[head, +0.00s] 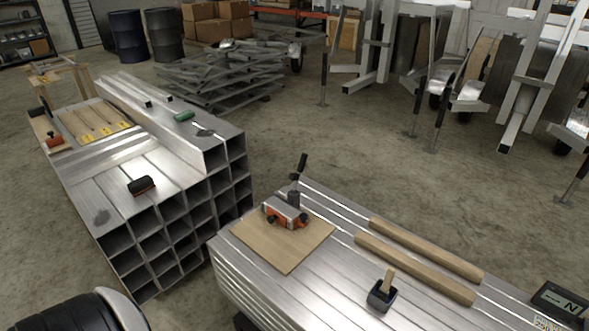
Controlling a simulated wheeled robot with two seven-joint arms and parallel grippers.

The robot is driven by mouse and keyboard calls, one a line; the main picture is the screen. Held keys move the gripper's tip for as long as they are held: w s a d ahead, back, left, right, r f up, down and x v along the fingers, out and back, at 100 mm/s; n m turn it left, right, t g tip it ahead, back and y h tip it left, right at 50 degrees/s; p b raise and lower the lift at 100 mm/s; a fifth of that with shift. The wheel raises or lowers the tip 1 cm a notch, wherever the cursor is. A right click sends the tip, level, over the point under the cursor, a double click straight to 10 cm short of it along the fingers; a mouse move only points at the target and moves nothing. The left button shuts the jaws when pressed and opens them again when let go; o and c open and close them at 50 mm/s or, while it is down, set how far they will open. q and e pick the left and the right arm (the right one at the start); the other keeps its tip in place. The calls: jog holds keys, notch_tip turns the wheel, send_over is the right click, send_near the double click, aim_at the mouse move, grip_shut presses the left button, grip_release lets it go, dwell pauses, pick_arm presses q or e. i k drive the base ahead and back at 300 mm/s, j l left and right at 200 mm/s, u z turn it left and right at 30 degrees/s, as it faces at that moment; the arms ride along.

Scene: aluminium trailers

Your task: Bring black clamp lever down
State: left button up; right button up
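A black clamp lever (302,163) stands raised, close to upright, at the far left end of the aluminium table. Whether the lever belongs to that tool or to the table edge is hard to tell. Neither gripper shows in the head view, and nothing touches the lever. A rounded black and grey part at the bottom left is probably my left arm.
Two wooden bars (415,268) and a dark block with a wooden handle (382,294) lie on the aluminium table (330,285). A dark display box (558,301) is at the right corner. Stacked square tubes (170,225) stand to the left, with a floor gap between.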

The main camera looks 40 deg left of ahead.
aim_at(293, 177)
jog(key=u, duration=1.2)
